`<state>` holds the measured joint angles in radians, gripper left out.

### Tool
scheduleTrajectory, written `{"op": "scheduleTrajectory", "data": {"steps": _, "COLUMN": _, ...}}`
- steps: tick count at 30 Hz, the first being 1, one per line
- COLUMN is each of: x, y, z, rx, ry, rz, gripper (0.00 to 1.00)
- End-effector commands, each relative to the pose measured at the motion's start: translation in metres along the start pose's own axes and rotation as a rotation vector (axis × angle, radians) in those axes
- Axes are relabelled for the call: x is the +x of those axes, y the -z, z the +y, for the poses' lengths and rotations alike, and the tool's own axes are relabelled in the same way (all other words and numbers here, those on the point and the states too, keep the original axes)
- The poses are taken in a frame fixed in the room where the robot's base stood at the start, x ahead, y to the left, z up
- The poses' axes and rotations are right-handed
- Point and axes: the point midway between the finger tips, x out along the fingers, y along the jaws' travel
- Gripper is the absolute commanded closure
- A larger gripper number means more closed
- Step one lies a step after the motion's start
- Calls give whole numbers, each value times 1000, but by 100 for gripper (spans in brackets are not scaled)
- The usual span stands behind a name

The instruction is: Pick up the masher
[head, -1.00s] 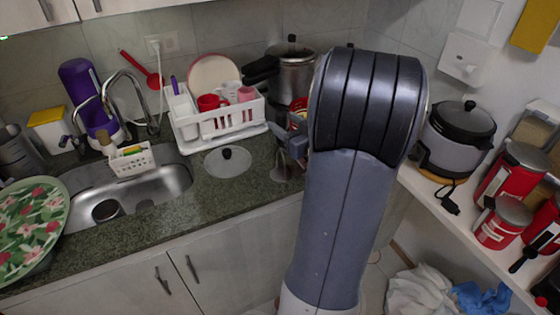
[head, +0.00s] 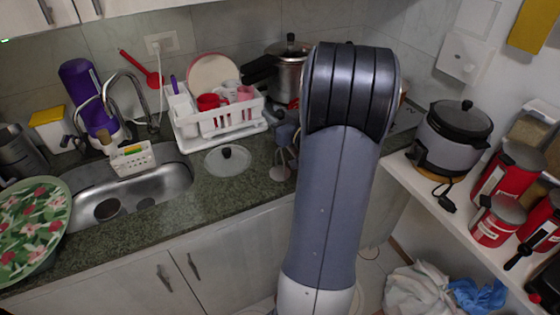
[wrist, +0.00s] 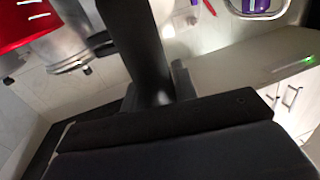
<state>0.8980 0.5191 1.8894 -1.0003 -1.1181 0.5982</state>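A small metal utensil with a round, flat foot (head: 280,172), which looks like the masher, is on the dark counter beside the glass lid in the head view. Its upper part runs up toward my gripper (head: 287,136), a small blue-grey shape partly hidden behind my arm. I cannot tell whether the gripper touches the utensil or whether its foot rests on the counter. In the wrist view a dark part of my gripper (wrist: 150,50) fills the middle; the fingertips are not clear and the masher cannot be made out.
A round lid (head: 228,160) lies just left of the utensil. A white dish rack (head: 218,122) with cups and a pressure cooker (head: 291,72) stand behind. The sink (head: 150,188) is further left. A rice cooker (head: 452,138) and red canisters (head: 510,172) line the right shelf.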

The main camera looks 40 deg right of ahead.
Motion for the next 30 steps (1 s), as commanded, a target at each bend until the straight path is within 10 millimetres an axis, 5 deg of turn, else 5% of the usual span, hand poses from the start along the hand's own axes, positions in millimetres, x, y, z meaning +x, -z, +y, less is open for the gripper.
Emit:
{"op": "scheduleTrajectory", "data": {"steps": 9, "x": 0, "y": 0, "z": 0, "rx": 0, "ry": 0, "rz": 0, "gripper": 100}}
{"op": "scheduleTrajectory", "data": {"steps": 23, "x": 0, "y": 3, "z": 0, "rx": -1, "ry": 0, "rz": 2, "gripper": 100}}
{"op": "scheduleTrajectory", "data": {"steps": 30, "x": 0, "y": 35, "z": 0, "rx": -7, "ry": 1, "rz": 6, "gripper": 100}}
